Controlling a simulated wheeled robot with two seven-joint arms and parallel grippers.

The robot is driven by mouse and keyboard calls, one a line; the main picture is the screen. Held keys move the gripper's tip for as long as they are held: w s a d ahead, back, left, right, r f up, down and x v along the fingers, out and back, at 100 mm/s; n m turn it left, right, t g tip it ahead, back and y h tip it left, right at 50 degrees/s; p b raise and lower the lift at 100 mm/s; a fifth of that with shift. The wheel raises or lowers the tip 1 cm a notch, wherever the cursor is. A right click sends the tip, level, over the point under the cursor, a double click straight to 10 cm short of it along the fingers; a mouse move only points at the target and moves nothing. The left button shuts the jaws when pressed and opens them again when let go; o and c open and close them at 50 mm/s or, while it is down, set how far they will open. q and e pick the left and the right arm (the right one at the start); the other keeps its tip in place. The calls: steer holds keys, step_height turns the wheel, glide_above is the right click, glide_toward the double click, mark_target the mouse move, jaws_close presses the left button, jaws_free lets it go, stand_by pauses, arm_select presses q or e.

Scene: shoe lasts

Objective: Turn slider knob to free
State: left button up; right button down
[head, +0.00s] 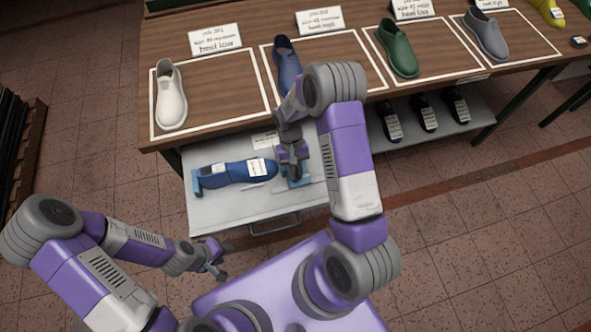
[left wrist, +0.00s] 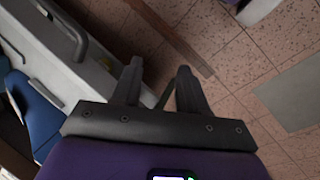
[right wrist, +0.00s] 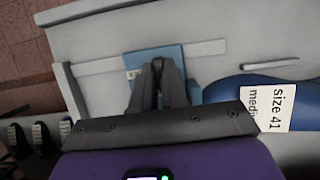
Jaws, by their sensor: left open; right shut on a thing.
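A blue shoe last (head: 236,174) with white labels lies on the pulled-out grey drawer (head: 215,218); it also shows in the right wrist view (right wrist: 250,88). A light blue slider block (right wrist: 175,57) sits on the drawer at one end of the last. My right gripper (right wrist: 158,66) points down over this block, its fingers closed together on a small part there. That part, apparently the slider knob, is hidden between the fingers. In the head view the right gripper (head: 295,172) covers much of the block. My left gripper (head: 222,262) is open and empty, in front of the drawer's left corner.
Above the drawer is a wooden table (head: 210,75) with a white shoe (head: 171,95), a blue one (head: 287,65), a green one (head: 398,48) and a grey one (head: 486,35) in outlined areas. Several dark shoes (head: 424,113) lie on a lower shelf. Open floor lies to the right.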

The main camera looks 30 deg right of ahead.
stand_by(0.3)
steer(key=c, duration=1.2)
jaws_free()
steer(key=shift+o, duration=0.2)
steer(key=shift+r, duration=0.1)
steer(key=v, duration=0.7)
steer(key=shift+p, duration=0.35)
steer(key=shift+w+r, duration=0.15)
